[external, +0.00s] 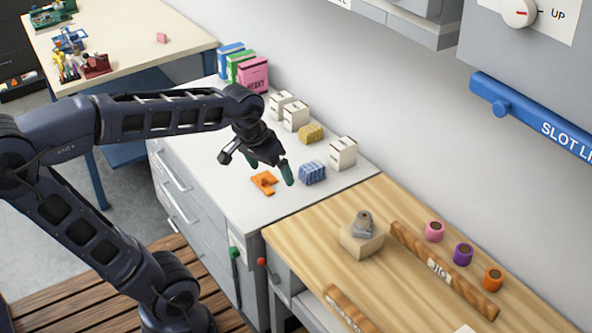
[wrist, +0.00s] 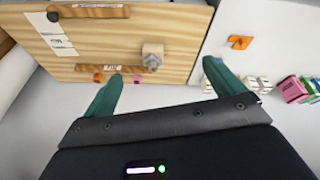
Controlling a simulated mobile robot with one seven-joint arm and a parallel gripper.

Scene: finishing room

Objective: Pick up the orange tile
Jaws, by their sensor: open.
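The orange tile (external: 264,182) lies on the white cabinet top near its front edge, left of the blue checked block. It looks like a flat angular piece with a small raised part. It also shows in the wrist view (wrist: 240,42), beyond and to the right of the right fingertip. My gripper (external: 270,168) is open, its green fingers pointing down above the white top near the tile. In the wrist view my gripper (wrist: 162,74) has its fingers wide apart with nothing between them. The tile is outside the fingers.
A blue checked block (external: 312,173), a yellow block (external: 311,134) and several white boxes (external: 343,153) stand near the tile. Coloured packets (external: 253,76) stand farther back. A wooden bench (external: 330,224) holding a grey knob on a block (external: 362,236) adjoins at the right.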

